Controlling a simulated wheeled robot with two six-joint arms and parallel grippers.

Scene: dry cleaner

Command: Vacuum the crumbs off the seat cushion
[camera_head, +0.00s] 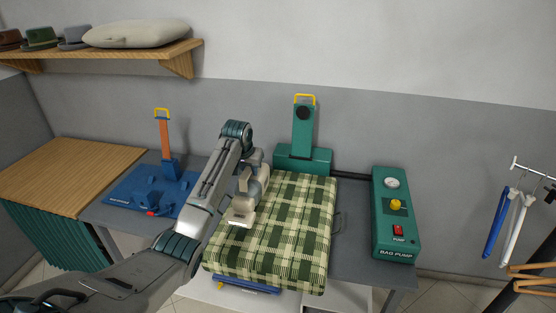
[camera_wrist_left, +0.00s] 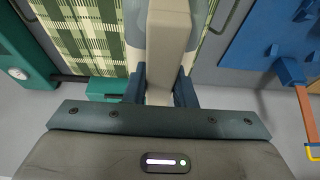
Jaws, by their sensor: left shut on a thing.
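The seat cushion (camera_head: 285,232), in green and cream plaid, lies on the grey table in the middle of the head view. Its plaid also shows at the upper left of the left wrist view (camera_wrist_left: 88,30). My left gripper (camera_head: 254,160) is over the cushion's left side. In the left wrist view its two dark fingers (camera_wrist_left: 160,88) are shut on the beige and grey hand vacuum (camera_wrist_left: 169,32). The vacuum's pale nozzle (camera_head: 241,218) points down at the cushion's left part; whether it touches is unclear. I can make out no crumbs. My right gripper is out of view.
A green bag pump (camera_head: 396,215) stands right of the cushion, and a green upright unit (camera_head: 303,130) behind it. A blue device with an orange post (camera_head: 166,140) is to the left. A shelf (camera_head: 120,52) with hats hangs above; hangers (camera_head: 518,215) are at the far right.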

